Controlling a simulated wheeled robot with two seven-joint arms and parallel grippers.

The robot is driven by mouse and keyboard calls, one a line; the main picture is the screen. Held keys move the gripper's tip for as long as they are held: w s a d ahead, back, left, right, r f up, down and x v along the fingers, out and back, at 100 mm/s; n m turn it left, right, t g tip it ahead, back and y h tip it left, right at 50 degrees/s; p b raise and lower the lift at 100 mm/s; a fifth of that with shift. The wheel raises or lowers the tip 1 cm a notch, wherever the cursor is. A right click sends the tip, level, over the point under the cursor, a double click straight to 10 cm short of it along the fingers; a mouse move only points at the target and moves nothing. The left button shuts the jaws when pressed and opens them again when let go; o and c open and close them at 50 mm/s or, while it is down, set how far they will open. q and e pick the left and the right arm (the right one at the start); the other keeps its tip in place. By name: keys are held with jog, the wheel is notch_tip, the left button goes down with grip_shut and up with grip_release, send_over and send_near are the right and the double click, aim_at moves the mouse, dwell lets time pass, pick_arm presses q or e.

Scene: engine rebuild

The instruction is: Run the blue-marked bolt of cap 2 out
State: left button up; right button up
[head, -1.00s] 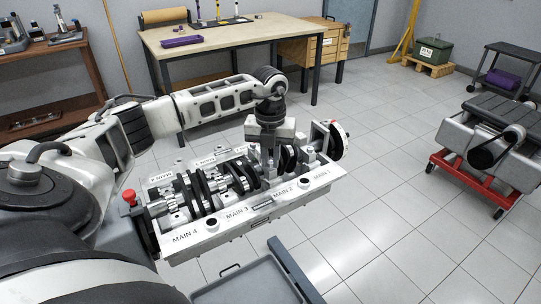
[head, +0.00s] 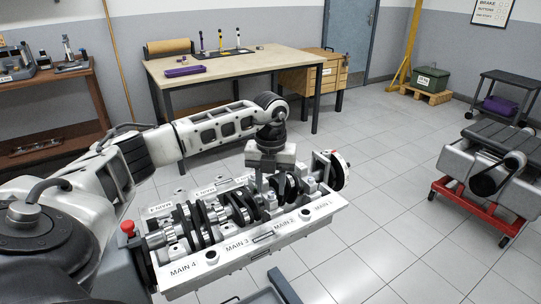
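The engine block (head: 238,246) lies with its crankshaft (head: 207,214) and bearing caps facing up. Labels MAIN 1 to MAIN 4 run along its near rail. Cap 2 (head: 271,201) is beside the MAIN 2 label (head: 284,221), partly hidden by the gripper and crank parts. I cannot make out its blue-marked bolt. My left gripper (head: 262,186) points straight down over the cap 2 area. Its fingers look close together, but the tips are hard to separate from the metal behind. I cannot tell whether they touch or grip a bolt. My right gripper is out of view.
A red knob (head: 128,228) stands at the block's left end, and a flange (head: 341,170) at its right end. A grey tray (head: 246,299) shows at the bottom edge. A workbench (head: 235,66) stands behind. A red wheeled stand (head: 468,208) is at right, with clear floor between.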

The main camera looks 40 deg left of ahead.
aim_at(271, 193)
pick_arm(q)
notch_tip(271, 193, up, 14)
jog(key=shift+b, duration=0.35)
dwell(0.5)
